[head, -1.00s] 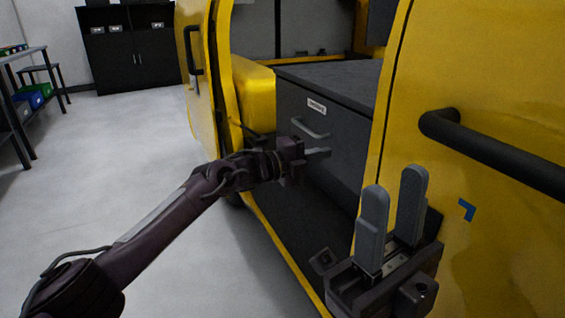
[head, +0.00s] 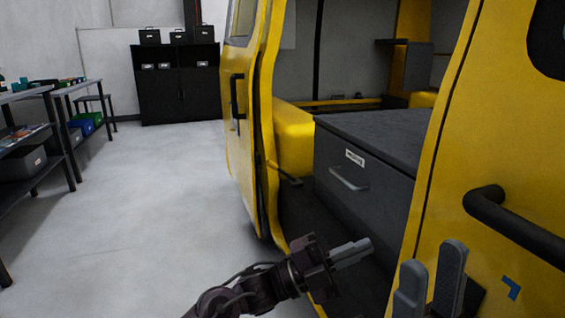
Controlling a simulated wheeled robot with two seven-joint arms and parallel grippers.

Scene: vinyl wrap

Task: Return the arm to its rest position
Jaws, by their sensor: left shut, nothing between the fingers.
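My left arm comes in from the bottom of the head view. Its gripper (head: 352,252) is shut and empty, in front of the van's open side doorway and below the grey drawer unit (head: 365,200). It is apart from the drawer's handle (head: 349,180). The drawer looks closed. My right gripper (head: 431,285) is at the lower right, in front of the yellow van panel, its two grey fingers pointing up with a gap between them. Its base is cut off by the bottom edge.
The yellow van (head: 490,130) fills the right side, with a black bar handle (head: 515,228) near my right gripper. Shelving tables (head: 62,88) stand at the left and a black cabinet (head: 178,95) at the back. The grey floor (head: 150,200) between is clear.

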